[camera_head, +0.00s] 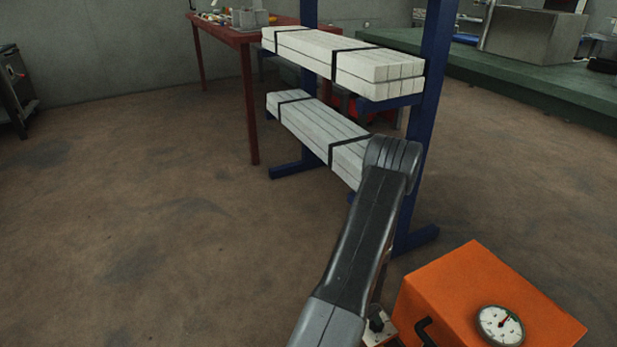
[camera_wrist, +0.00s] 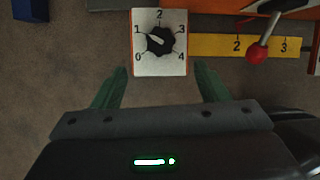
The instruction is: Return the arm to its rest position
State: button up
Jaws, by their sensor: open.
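My gripper (camera_wrist: 159,90) shows in the wrist view with its two green fingers spread wide apart and nothing between them. Just beyond the fingertips is a white dial plate (camera_wrist: 142,67) numbered 0 to 4 with a black knob (camera_wrist: 161,41); the knob's pale mark points close to 1. The gripper looks apart from the knob. In the head view my arm reaches up from the bottom middle and bends over at its top; my gripper is hidden there. Part of a black knob (camera_head: 377,321) shows beside my arm, left of an orange box (camera_head: 468,290) with a round gauge (camera_head: 500,325).
In the wrist view a red-knobbed lever (camera_wrist: 257,53) lies over a yellow scale (camera_wrist: 215,46) marked 2 and 3. A blue rack (camera_head: 436,60) with strapped white beams (camera_head: 340,55) stands behind my arm. A red table (camera_head: 225,32) is behind it.

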aim_at(374, 324)
jog(key=b+x, duration=0.3)
jog(key=x, duration=0.7)
jog(key=shift+d+f, duration=0.1)
jog(key=shift+f, duration=0.25)
jog(key=shift+r, duration=0.1)
